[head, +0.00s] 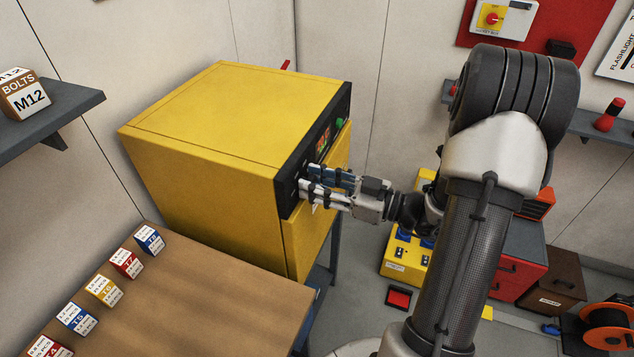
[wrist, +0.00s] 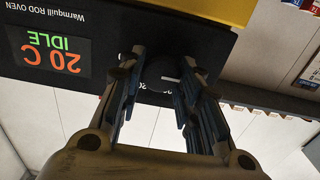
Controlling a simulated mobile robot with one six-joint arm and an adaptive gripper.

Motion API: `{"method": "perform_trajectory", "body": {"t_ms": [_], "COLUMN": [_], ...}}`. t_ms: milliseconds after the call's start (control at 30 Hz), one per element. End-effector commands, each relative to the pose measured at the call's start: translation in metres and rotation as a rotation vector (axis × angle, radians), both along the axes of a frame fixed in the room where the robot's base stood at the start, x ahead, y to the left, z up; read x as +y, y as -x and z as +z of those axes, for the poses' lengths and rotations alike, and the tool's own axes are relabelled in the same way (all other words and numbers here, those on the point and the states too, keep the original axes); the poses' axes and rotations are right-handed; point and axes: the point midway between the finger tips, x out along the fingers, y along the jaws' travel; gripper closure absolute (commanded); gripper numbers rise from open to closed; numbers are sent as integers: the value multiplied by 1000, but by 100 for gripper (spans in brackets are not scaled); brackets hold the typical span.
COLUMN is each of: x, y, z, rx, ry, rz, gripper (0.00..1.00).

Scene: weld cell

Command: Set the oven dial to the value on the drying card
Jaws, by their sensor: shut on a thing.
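The yellow rod oven (head: 215,115) stands with its black control panel (head: 288,197) facing right in the head view. The panel's display (wrist: 49,52) appears upside down in the wrist view and reads 20 C and IDLE. My gripper (head: 303,180) reaches the panel from the right, below the display. In the wrist view my gripper (wrist: 163,82) has its fingers on either side of the dark round dial (wrist: 161,74) and is shut on it. The fingers hide part of the dial and its markings. I cannot make out a readable drying card in either view.
A wooden bench (head: 215,290) with several small labelled boxes stands in front of the oven. A grey shelf (head: 60,118) with an M12 bolts box is at left. A yellow unit (head: 405,262) and a red cabinet (head: 517,262) stand at right, behind my arm.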

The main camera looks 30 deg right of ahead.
Motion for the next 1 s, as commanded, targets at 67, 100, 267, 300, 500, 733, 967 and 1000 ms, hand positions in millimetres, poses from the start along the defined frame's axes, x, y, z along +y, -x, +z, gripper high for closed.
{"method": "perform_trajectory", "body": {"t_ms": [67,100,267,300,500,733,967,1000], "x": [0,0,0,0,-1,-1,-2,-2], "y": [0,0,0,0,0,-1,-1,-1], "z": [0,-1,-2,-2,-3,-3,-3,-2], "rx": [6,12,54,69,167,302,437,461], "ry": [-8,-15,-69,-88,-214,-386,-559,-589], "rz": [0,0,0,0,0,0,0,0], "gripper": [92,92,92,92,92,92,92,92]}}
